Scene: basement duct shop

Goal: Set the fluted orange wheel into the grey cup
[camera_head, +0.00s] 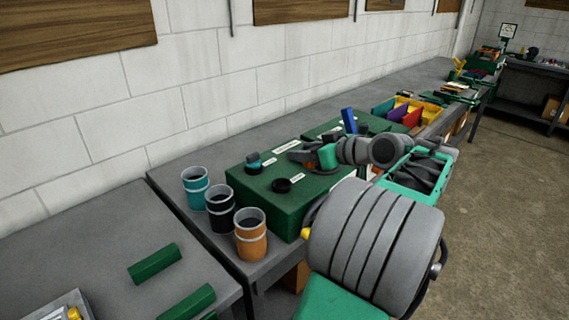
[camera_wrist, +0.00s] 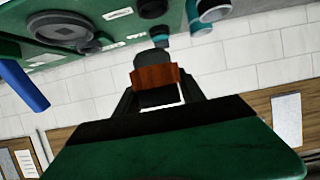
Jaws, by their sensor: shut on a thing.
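My gripper (camera_head: 302,155) is shut on a small orange-brown piece, seen between the dark fingers in the wrist view (camera_wrist: 157,77). It looks like the orange wheel; its fluting is too small to tell. The gripper is above the green box, right of the cups and apart from them. Three cups with grey rims stand in a row on the bench: one teal-banded (camera_head: 197,189), one black-banded (camera_head: 220,210) and one orange-banded (camera_head: 251,238). I cannot tell which one is called the grey cup. Their insides look empty from here.
The green box (camera_head: 266,216) carries a black wheel (camera_head: 281,186), a teal-and-black knob (camera_head: 254,164) and white labels. A blue block (camera_head: 348,120) stands behind my gripper. Colored bins (camera_head: 405,111) are further right. Green bars (camera_head: 154,263) lie on the near bench.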

